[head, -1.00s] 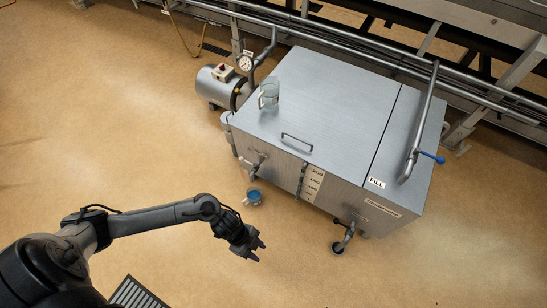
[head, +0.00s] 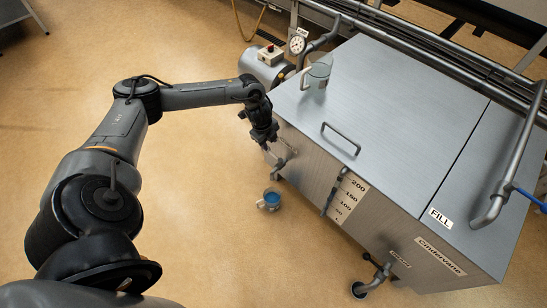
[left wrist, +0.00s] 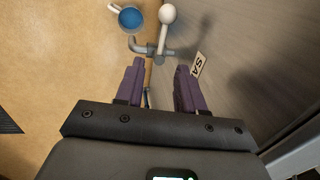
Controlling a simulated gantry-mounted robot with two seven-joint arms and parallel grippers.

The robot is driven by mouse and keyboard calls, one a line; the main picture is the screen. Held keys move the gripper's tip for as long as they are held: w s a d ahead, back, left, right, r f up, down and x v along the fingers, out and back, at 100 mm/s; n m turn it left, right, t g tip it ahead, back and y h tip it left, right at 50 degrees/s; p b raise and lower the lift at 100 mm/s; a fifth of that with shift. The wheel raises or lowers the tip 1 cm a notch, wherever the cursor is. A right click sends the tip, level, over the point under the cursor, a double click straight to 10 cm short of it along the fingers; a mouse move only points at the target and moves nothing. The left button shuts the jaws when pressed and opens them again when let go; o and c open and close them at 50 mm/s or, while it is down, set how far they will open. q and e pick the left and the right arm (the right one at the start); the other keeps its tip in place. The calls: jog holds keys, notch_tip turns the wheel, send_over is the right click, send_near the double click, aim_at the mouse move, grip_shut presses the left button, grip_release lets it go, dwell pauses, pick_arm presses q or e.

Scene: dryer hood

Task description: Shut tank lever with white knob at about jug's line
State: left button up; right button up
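The tank (head: 390,120) is a grey metal box on the right in the head view. The lever's white knob (left wrist: 168,14) shows in the left wrist view, joined by a pale stem to the grey tap (left wrist: 152,48) on the tank's side. The tap (head: 283,161) is small in the head view. The jug (head: 270,199) holds blue liquid and stands on the floor below the tap; it also shows in the left wrist view (left wrist: 128,18). My left gripper (head: 264,140) is beside the tank's corner, open and empty, fingers pointing towards the tap. My right gripper is out of view.
A gauge (head: 297,44) and a motor (head: 266,66) are behind. A lower drain pipe (head: 372,281) sticks out in front.

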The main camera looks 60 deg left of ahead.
aim_at(274, 155)
pick_arm(q)
jog(key=f+b, duration=0.2)
jog(key=f, duration=0.1)
jog(key=w+f+b, duration=0.1)
jog(key=f+b, duration=0.1)
jog(key=f, duration=0.1)
jog(key=w+f+b, duration=0.1)
jog(key=f+b, duration=0.1)
jog(key=f, duration=0.2)
jog(key=shift+w+a, duration=0.2)
jog(key=shift+a, duration=0.1)
grip_shut()
dwell(1.1)
